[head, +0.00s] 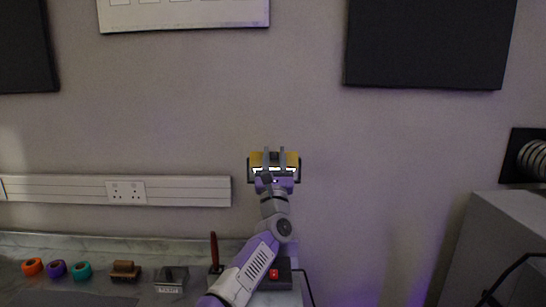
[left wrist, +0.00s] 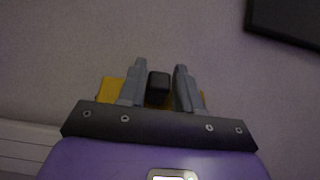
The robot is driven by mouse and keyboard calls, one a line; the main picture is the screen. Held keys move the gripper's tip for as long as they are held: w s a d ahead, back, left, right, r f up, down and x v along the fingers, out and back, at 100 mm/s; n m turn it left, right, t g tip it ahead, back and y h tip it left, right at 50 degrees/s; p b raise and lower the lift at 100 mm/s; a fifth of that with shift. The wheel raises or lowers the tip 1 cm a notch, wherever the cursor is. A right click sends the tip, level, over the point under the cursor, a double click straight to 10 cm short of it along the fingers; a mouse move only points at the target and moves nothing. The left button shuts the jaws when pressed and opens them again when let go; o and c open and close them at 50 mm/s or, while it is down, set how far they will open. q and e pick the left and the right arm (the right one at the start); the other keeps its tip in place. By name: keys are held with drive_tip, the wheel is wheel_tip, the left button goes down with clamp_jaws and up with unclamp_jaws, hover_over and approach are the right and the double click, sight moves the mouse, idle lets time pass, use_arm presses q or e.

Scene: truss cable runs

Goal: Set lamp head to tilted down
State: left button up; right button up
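The lamp head (head: 292,160) is a yellow box with a dark frame and a lit white strip along its lower front. It stands in front of the wall, in the middle of the head view. My left gripper (head: 274,153) is right in front of it, fingers pointing up and away. In the left wrist view, a dark block (left wrist: 158,88) on the yellow lamp head (left wrist: 112,91) lies between the two fingers of my left gripper (left wrist: 160,75). A narrow gap shows at the right finger; contact at the left is unclear. My arm hides the lamp's stand. My right gripper is not in view.
On the bench are orange (head: 32,267), purple (head: 55,269) and teal (head: 82,271) rings, a brown block (head: 125,271), a red-handled tool (head: 214,250) and a dark box with a red button (head: 273,273). A grey cabinet (head: 500,245) stands at right.

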use_arm(q)
drive_tip(key=shift+o, duration=1.2)
drive_tip(key=shift+s, duration=0.1)
drive_tip(key=b+v, duration=0.3)
drive_tip(key=shift+a, duration=0.1)
drive_tip(key=shift+b+v, duration=0.85)
drive_tip(key=shift+v, duration=0.4)
drive_tip(key=shift+s+f, duration=0.1)
drive_tip(key=shift+s, duration=0.1)
drive_tip(key=shift+v, duration=0.75)
